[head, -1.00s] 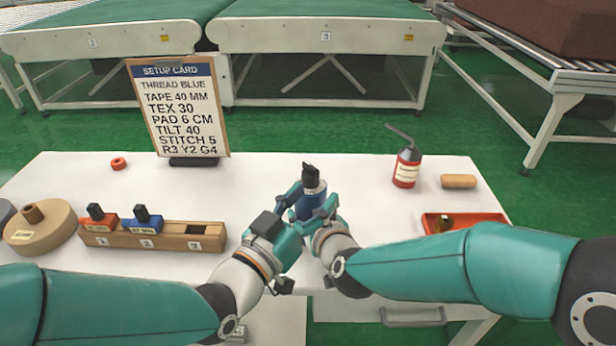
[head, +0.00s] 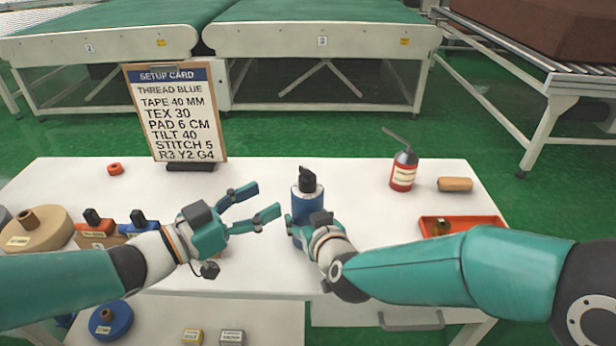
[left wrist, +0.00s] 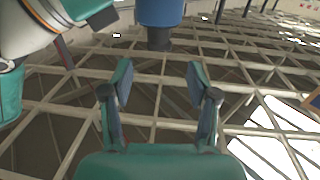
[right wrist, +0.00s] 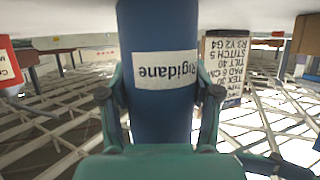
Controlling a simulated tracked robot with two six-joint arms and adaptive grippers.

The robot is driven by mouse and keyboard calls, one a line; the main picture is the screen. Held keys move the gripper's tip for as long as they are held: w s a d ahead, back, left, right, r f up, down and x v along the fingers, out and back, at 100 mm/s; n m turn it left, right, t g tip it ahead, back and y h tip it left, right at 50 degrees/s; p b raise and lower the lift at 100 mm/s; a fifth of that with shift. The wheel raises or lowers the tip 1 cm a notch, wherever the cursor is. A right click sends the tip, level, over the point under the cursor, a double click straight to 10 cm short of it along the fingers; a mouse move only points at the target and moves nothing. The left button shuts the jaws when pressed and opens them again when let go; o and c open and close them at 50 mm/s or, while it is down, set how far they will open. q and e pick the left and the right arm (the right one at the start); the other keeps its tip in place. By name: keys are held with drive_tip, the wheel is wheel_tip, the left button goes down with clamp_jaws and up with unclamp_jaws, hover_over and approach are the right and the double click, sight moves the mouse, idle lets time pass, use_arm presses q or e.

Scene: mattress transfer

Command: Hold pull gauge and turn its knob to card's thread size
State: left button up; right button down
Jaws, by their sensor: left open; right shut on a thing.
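The pull gauge (head: 307,203) is a blue cylinder with a black knob (head: 308,178) on top. It stands upright above the middle of the white table. The setup card (head: 176,115) reads "THREAD BLUE" and "TEX 30".
A tan spool (head: 45,232) stands at the left. A red bottle (head: 404,170), a tan roll (head: 455,184) and a red tray (head: 470,219) are at the right. The table's back middle is clear.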

sight(300, 183)
use_arm(q)
drive_tip(key=x, duration=1.1)
drive_tip(key=shift+s, duration=0.1)
use_arm(e)
drive_tip(key=shift+w+r, duration=0.1)
use_arm(q)
drive_tip(key=c, duration=1.1)
drive_tip(key=shift+d, duration=0.1)
